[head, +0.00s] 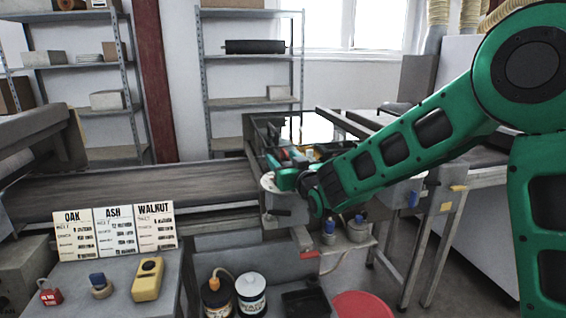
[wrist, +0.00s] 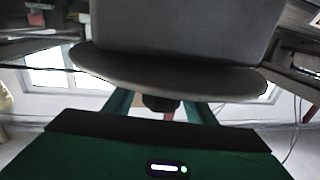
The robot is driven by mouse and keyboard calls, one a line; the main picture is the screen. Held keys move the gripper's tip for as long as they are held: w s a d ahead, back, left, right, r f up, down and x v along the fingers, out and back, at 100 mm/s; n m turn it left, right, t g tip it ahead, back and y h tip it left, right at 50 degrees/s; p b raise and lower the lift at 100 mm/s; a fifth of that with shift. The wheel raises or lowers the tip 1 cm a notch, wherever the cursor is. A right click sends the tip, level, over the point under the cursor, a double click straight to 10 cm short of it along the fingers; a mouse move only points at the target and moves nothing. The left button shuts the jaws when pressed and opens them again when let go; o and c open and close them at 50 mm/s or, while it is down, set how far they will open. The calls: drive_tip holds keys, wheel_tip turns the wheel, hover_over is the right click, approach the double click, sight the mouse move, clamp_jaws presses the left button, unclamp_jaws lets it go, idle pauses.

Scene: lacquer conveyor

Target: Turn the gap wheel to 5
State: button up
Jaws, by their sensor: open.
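My green arm reaches in from the right, and my gripper (head: 284,178) is at the conveyor machine's front corner, beside a pale round disc (head: 268,184) that looks like the gap wheel. In the wrist view my gripper (wrist: 162,106) shows two green fingers spread apart. A dark knob-like piece (wrist: 158,103) shows between them; I cannot tell whether they touch it. A large grey rounded plate (wrist: 170,72), possibly the wheel seen edge-on, fills the space above the fingers. No scale or number on the wheel is readable, and my gripper hides part of it.
The conveyor belt (head: 120,190) runs left. Cards for oak, ash and walnut (head: 115,230) stand on a side table with a red padlock (head: 50,293) and yellow device (head: 148,279). Bottles (head: 329,232) stand on a small shelf below my gripper; a red bucket (head: 362,305) is on the floor.

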drive_tip(key=c, duration=1)
drive_tip(key=shift+d+m+h, duration=0.2)
drive_tip(key=shift+m+h, duration=0.1)
drive_tip(key=shift+h, duration=0.2)
drive_tip(key=o, duration=1)
drive_tip(key=v, duration=1)
drive_tip(key=shift+s+d+f, duration=0.15)
drive_tip(key=shift+s+f, duration=0.05)
drive_tip(key=shift+s, duration=0.05)
